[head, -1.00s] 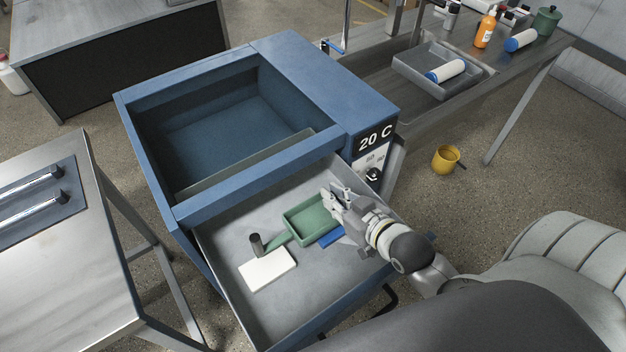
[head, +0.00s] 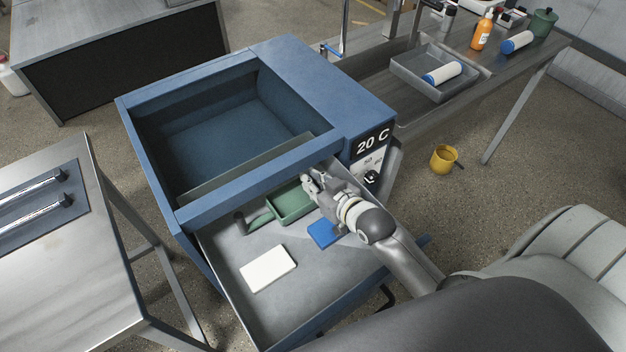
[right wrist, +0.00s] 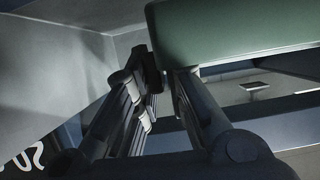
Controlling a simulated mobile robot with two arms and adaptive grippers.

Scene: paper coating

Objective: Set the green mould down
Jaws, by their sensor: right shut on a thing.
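The green mould (head: 290,205) is a shallow rectangular tray with a handle that ends in a dark grip at its left. It is in or just above the back of the open grey drawer (head: 318,276), close to the blue front beam of the oven. My right gripper (head: 309,186) is shut on the mould's right wall. In the right wrist view the green mould (right wrist: 235,28) fills the top right, against the fingers (right wrist: 160,80). I cannot tell whether its bottom touches the drawer floor. My left gripper is not in view.
A white block (head: 268,268) and a blue block (head: 323,233) lie on the drawer floor. The blue oven (head: 290,70) reads 20 C. A steel table (head: 60,260) stands at left. A yellow mug (head: 443,158) is on the floor at right. The drawer's front is bare.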

